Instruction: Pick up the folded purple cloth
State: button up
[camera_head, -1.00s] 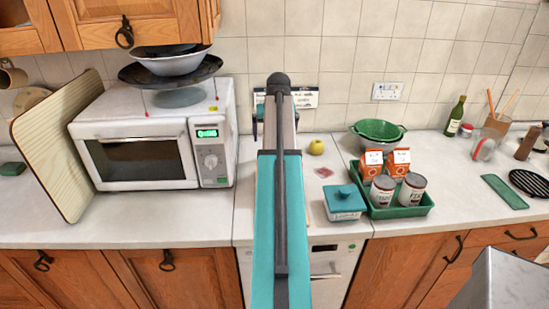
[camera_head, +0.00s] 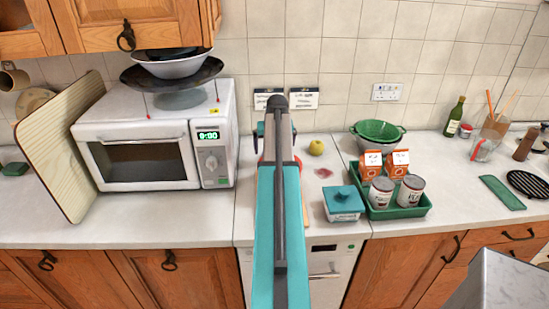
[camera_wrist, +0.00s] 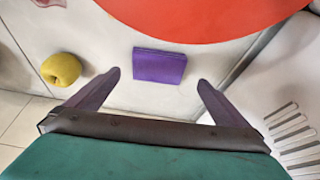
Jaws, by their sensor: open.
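The folded purple cloth (camera_wrist: 159,67) is a small flat rectangle on the pale worktop in the wrist view. My gripper (camera_wrist: 159,78) is open, with one dark finger on either side below the cloth in the picture. The cloth lies just beyond and between the fingertips, and nothing is held. I cannot tell how high the fingers are above the worktop.
A large red-orange round thing (camera_wrist: 215,12) lies beyond the cloth. A yellow apple (camera_wrist: 61,69) is to its left. A white slotted surface (camera_wrist: 290,130) stands at right. In the head view, the microwave (camera_head: 150,150) is left of my arm and a teal-lidded dish (camera_head: 343,203) right.

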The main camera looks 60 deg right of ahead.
dwell(0.3)
jog(key=shift+p+x, duration=0.9)
jog(key=shift+x, duration=0.3)
jog(key=shift+s+p+x, duration=0.2)
jog(key=shift+p+x, duration=0.25)
jog(key=shift+x, duration=0.95)
jog(key=c, duration=1.1)
jog(key=shift+r, duration=0.1)
jog(key=shift+r+b, duration=1.65)
jog(key=shift+r, duration=3.25)
